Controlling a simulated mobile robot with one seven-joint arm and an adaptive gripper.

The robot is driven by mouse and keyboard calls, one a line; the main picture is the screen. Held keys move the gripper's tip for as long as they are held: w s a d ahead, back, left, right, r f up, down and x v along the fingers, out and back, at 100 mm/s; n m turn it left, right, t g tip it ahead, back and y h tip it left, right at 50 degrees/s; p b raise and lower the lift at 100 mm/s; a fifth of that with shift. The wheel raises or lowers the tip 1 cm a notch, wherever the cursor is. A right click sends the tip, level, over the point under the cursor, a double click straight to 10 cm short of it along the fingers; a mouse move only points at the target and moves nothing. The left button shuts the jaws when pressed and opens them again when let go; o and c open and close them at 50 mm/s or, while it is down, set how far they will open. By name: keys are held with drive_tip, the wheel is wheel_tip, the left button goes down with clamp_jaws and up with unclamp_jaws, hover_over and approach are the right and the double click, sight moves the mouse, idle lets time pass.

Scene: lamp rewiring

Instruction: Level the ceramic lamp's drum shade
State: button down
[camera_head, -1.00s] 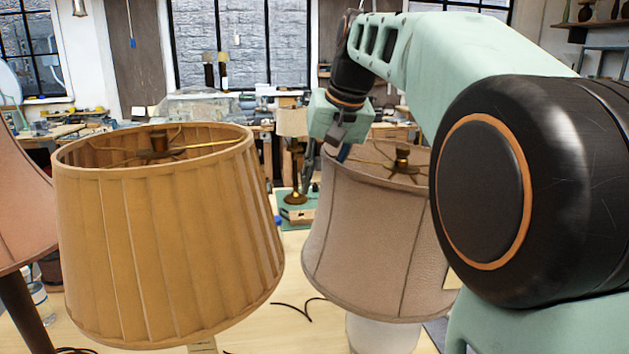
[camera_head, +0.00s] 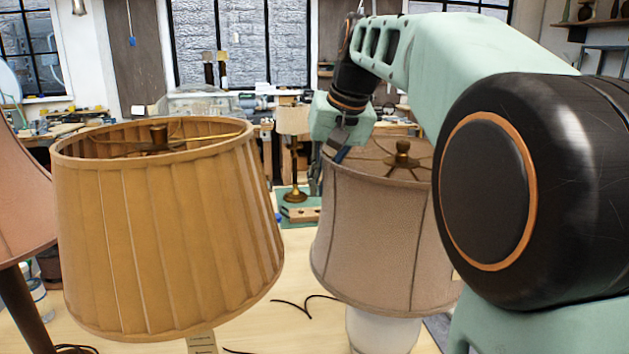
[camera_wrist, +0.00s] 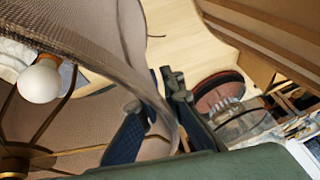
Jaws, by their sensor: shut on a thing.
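The ceramic lamp's drum shade (camera_head: 380,235) is pinkish beige with dark seams. It sits over a white ceramic base (camera_head: 385,332) at centre right in the head view, partly behind my arm. It looks close to upright, perhaps with a slight tilt; I cannot tell exactly. My gripper (camera_head: 337,146) is at its upper left rim. In the wrist view my gripper (camera_wrist: 160,112) is shut on the shade wall, one finger inside and one outside. Inside the shade (camera_wrist: 118,100) are a white bulb (camera_wrist: 40,82) and brass spokes. A brass finial (camera_head: 402,154) tops the shade.
A tan pleated shade (camera_head: 165,235) stands close on the left, with a pink shade (camera_head: 18,205) at the far left edge. A dark cord (camera_head: 305,305) lies on the pale table (camera_head: 265,325). A small lamp (camera_head: 294,120) stands farther back.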

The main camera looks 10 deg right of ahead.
drive_tip(key=c, duration=2.2)
unclamp_jaws()
drive_tip(key=shift+w+f, duration=0.1)
drive_tip(key=shift+f, duration=0.25)
drive_tip(key=shift+o, duration=0.2)
drive_tip(key=shift+r, duration=0.2)
drive_tip(key=v, duration=1.2)
drive_tip(key=shift+d, duration=0.15)
